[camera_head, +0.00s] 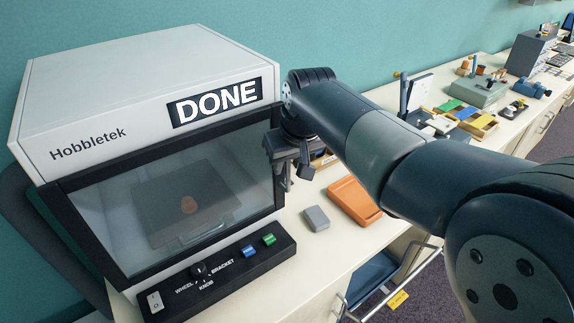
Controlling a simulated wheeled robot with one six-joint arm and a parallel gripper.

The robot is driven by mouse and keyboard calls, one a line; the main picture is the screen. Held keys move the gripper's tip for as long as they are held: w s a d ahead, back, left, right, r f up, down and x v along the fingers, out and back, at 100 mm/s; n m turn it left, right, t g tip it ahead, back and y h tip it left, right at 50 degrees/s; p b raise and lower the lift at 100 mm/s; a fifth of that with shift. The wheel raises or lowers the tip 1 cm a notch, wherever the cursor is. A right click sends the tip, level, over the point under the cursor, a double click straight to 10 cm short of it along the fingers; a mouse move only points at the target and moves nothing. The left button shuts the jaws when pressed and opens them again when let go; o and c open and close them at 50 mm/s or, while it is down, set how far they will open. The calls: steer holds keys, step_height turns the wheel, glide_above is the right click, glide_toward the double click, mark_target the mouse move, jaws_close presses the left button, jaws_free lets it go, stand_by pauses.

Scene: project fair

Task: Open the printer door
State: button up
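The white printer (130,75) stands at the left on the counter, with "Hobbletek" and a "DONE" sign on its front. Its black-framed glass door (110,215) looks shut. My gripper (301,172) is at the door's right edge, pointing down, beside the frame. Whether it touches the door, and whether its fingers are apart, I cannot tell. No handle is clearly visible; the gripper may hide that part of the frame.
A control panel (220,272) with a knob, a switch and two buttons juts out below the door. A grey block (316,218) and an orange tray (354,201) lie on the counter to the right. Further back stand coloured bins (466,115) and tools. An open drawer (372,277) shows below.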

steer(key=shift+x, duration=1.25)
steer(key=shift+c, duration=0.4)
jaws_close()
